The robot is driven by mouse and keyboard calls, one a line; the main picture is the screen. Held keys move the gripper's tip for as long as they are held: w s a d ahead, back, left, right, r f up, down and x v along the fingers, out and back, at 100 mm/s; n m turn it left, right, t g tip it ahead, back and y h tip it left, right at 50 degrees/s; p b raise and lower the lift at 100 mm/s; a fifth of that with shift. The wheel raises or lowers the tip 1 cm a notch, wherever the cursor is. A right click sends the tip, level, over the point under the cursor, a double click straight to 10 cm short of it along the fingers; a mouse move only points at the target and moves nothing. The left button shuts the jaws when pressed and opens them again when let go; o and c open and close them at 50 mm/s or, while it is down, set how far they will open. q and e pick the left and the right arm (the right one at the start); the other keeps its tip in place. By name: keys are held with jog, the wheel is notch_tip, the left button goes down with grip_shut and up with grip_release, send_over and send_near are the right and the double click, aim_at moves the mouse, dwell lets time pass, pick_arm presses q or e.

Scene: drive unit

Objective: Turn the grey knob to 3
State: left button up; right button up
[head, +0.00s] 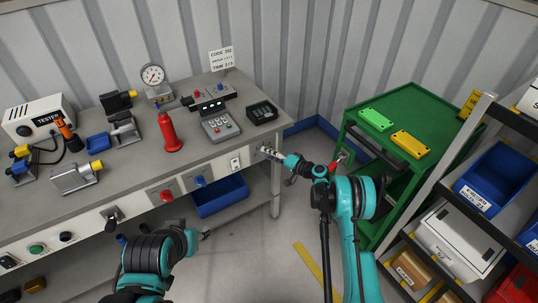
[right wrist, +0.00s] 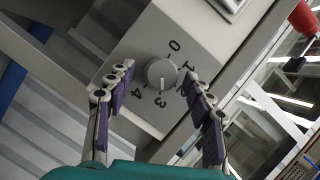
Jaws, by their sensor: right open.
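The grey knob (right wrist: 161,72) shows in the right wrist view on a light panel with the numbers 0 to 4 printed around it. The 3 is below the knob in this view; a faint pale mark on its lower face seems to point toward it, but is too small to be sure. My right gripper (right wrist: 158,78) is open, its fingers on either side of the knob; I cannot tell whether they touch it. In the head view my right gripper (head: 264,152) is at the right end of the bench front, hiding the knob. My left gripper (head: 204,234) is low before the bench.
A green cart (head: 403,154) and a shelf rack with bins (head: 490,180) stand right.

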jog(key=v, duration=1.1)
jog(key=shift+s+d, duration=0.15)
jog(key=shift+s, duration=0.05)
jog(key=s+a+r+n+g+h, duration=0.1)
jog(key=s+r+h, duration=0.2)
jog(key=s+r, duration=0.4)
jog(key=s+a+r+g+h, duration=0.15)
jog(key=s+r, duration=0.35)
jog(key=r, duration=0.5)
jog(key=s+d+n+h, duration=0.1)
jog(key=s+d+h, duration=0.3)
jog(key=s, duration=0.9)
jog(key=s+d+r+n+h, duration=0.1)
jog(key=s+d+h, duration=0.2)
jog(key=s, duration=1)
jog(key=shift+s+d+h, duration=0.35)
jog(key=shift+s+d, duration=0.05)
jog(key=shift+d, duration=0.25)
